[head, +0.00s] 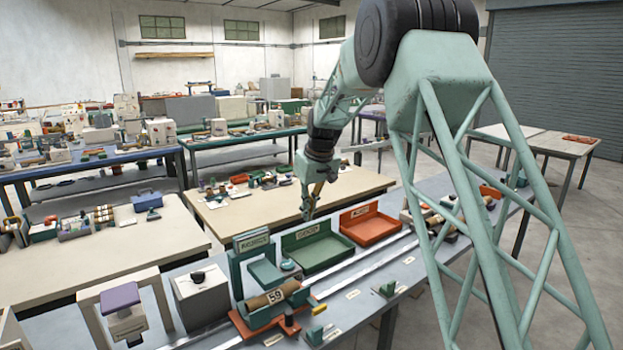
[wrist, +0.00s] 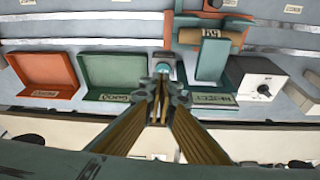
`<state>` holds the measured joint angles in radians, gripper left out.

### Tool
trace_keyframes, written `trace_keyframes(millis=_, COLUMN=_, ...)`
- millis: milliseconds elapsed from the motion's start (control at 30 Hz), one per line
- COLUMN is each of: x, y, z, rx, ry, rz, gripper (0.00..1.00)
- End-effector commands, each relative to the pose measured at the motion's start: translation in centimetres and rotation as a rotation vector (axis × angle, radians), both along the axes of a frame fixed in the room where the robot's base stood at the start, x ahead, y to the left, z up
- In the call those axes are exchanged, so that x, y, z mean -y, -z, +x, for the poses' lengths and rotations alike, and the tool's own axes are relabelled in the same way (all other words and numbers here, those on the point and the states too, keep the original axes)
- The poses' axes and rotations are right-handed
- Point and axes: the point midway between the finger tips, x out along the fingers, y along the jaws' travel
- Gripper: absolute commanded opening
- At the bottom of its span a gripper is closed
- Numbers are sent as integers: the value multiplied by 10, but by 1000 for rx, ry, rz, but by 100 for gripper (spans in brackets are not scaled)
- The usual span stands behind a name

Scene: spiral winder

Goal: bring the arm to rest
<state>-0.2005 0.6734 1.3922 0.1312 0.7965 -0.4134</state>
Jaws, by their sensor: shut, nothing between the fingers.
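My gripper (head: 309,208) hangs from my green arm above the bench, pointing down near the green tray (head: 312,247). In the wrist view my gripper (wrist: 162,80) has its long brown fingers converging to closed tips, with nothing between them. The tips appear over the bench between the green tray (wrist: 113,77) and a green stand (wrist: 213,62). The gripper is apart from the bench surface in the head view.
An orange tray (head: 367,226) stands beside the green one. A winder with a brown roll (head: 268,297), a grey box with a knob (head: 202,294) and a purple-topped stand (head: 122,303) are at front left. A metal rail (head: 345,272) runs along the bench.

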Motion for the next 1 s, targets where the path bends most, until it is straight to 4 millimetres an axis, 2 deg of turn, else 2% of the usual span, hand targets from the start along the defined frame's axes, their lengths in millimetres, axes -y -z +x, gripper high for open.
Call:
trace_keyframes(millis=100, x=11, y=-20, z=-16, rx=3, ry=17, rz=1, gripper=0)
trace_keyframes(millis=400, x=36, y=-62, z=-59, rx=5, ry=58, rz=2, gripper=0)
trace_keyframes(millis=1000, x=83, y=-130, z=-157, rx=9, ry=139, rz=3, gripper=0)
